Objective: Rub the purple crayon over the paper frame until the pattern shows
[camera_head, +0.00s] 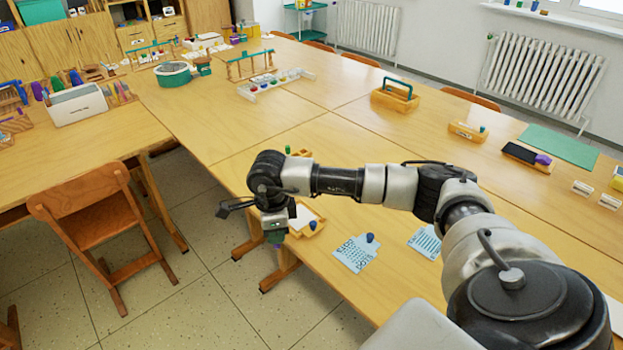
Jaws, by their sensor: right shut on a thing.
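My right arm reaches in from the lower right, and its gripper (275,229) points down at the near left edge of the table. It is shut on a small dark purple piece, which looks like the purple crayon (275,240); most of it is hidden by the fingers. The paper frame (318,216), a wooden frame with white paper, lies just right of the gripper, partly hidden by it. I cannot tell whether the crayon touches the frame. No pattern can be made out on the visible paper. My left gripper is not in view.
A blue knob (312,225) sits at the frame's near corner. Two blue-patterned cards (352,256) (425,243) lie to the right, one with a blue knob. A wooden carrier (395,98) and a green mat (558,146) are farther back. A chair (95,215) stands left; the table's middle is clear.

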